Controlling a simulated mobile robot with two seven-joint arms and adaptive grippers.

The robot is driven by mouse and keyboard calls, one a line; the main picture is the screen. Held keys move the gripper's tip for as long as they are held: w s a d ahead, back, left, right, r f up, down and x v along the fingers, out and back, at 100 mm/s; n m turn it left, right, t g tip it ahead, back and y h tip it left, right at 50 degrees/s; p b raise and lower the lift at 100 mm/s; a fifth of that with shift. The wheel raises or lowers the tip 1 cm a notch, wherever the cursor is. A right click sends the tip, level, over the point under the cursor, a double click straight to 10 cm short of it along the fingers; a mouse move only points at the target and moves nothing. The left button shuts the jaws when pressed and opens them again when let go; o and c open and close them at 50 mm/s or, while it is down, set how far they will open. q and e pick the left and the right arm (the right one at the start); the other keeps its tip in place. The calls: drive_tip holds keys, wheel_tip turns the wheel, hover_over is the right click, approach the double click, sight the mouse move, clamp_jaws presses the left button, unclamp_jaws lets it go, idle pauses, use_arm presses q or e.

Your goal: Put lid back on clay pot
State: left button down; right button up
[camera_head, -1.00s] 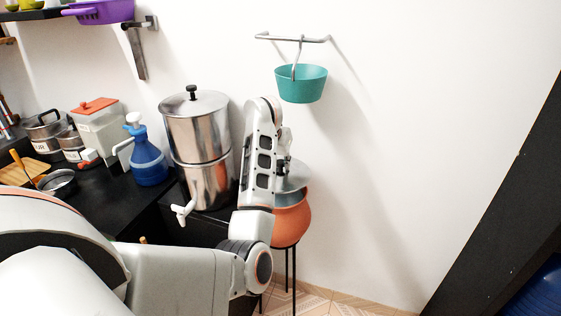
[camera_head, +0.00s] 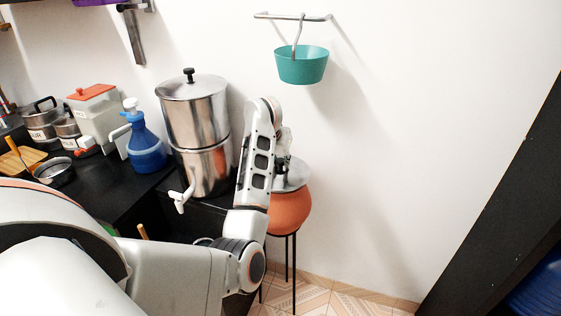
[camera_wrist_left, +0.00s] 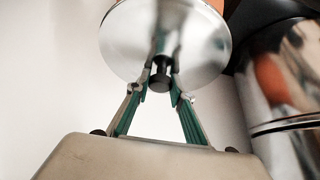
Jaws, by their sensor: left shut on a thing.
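The clay pot (camera_head: 289,212) is round and orange and stands on a thin black stand right of the steel water filter. The shiny metal lid (camera_head: 297,178) is over the pot's mouth in the head view; I cannot tell whether it fully touches the rim. My left gripper (camera_head: 283,164) is above the lid, partly hidden by its own arm. In the left wrist view, the gripper's green-padded fingers (camera_wrist_left: 161,88) are shut on the black knob of the lid (camera_wrist_left: 130,45). A bit of orange pot shows behind the lid. My right gripper is not in view.
A tall steel water filter (camera_head: 196,125) stands close left of my left arm. A blue pump bottle (camera_head: 146,150) is on the black counter (camera_head: 120,198). A teal pot (camera_head: 301,66) hangs from a wall rail above.

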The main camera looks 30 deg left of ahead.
use_arm(q)
drive_tip(key=shift+f+b, duration=0.5)
drive_tip(key=shift+b, duration=0.15)
idle(1.3)
drive_tip(key=c, duration=1.7)
unclamp_jaws()
